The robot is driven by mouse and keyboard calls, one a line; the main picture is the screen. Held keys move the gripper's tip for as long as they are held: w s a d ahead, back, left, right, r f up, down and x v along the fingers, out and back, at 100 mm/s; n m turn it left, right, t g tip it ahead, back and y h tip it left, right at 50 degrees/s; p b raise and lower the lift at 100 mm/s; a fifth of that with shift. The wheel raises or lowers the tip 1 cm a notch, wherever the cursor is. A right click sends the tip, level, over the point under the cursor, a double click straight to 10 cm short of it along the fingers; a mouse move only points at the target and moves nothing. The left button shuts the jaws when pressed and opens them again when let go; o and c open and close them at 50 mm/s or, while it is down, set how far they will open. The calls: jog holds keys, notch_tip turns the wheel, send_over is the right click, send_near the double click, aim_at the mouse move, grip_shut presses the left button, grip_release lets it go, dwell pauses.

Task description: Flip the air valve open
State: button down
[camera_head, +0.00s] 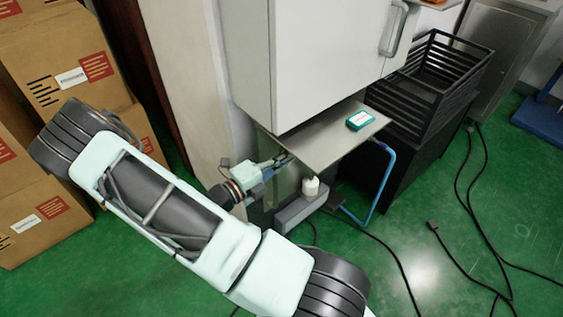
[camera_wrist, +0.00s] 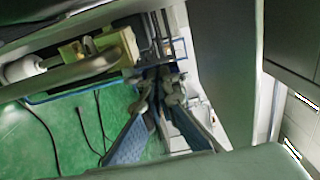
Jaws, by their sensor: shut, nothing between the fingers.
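My gripper (camera_head: 284,160) reaches under the left edge of the grey metal shelf (camera_head: 312,143), below the white cabinet. In the wrist view its two fingers (camera_wrist: 162,82) slant in from below and meet at the tips, with nothing held. Dark fittings and thin bars lie close around and beyond the fingertips. I cannot pick out the air valve for sure in either view; it may be hidden by the gripper or the shelf. Whether the fingertips touch anything there cannot be told.
A grey box (camera_head: 300,208) with a white capped part (camera_head: 311,187) stands below the shelf. A teal device (camera_head: 359,120) lies on the shelf. A blue tube (camera_head: 384,190) and black cables run at the right. Cardboard boxes (camera_head: 62,70) are stacked left. Green floor is open at front right.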

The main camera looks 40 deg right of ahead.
jog(key=shift+d+r+p, duration=0.1)
jog(key=shift+r+p, duration=0.15)
jog(key=shift+p, duration=0.5)
jog(key=shift+y+p, duration=0.4)
jog(key=shift+p, duration=0.1)
jog(key=shift+d+r+y+p, duration=0.25)
jog(key=shift+y+p, duration=0.15)
jog(key=shift+p, duration=0.7)
jog(key=shift+w+d+r+y+p, duration=0.1)
jog(key=shift+d+r+y+p, duration=0.4)
jog(key=shift+p, duration=1.15)
jog(key=shift+d+f+y+p, duration=0.1)
jog(key=shift+d+y+p, duration=0.1)
jog(key=shift+d+p, duration=1.05)
jog(key=shift+a+p, duration=0.35)
jog(key=shift+p, duration=0.1)
jog(key=w+v, duration=0.1)
jog(key=v, duration=1.1)
jog(key=shift+s, duration=0.45)
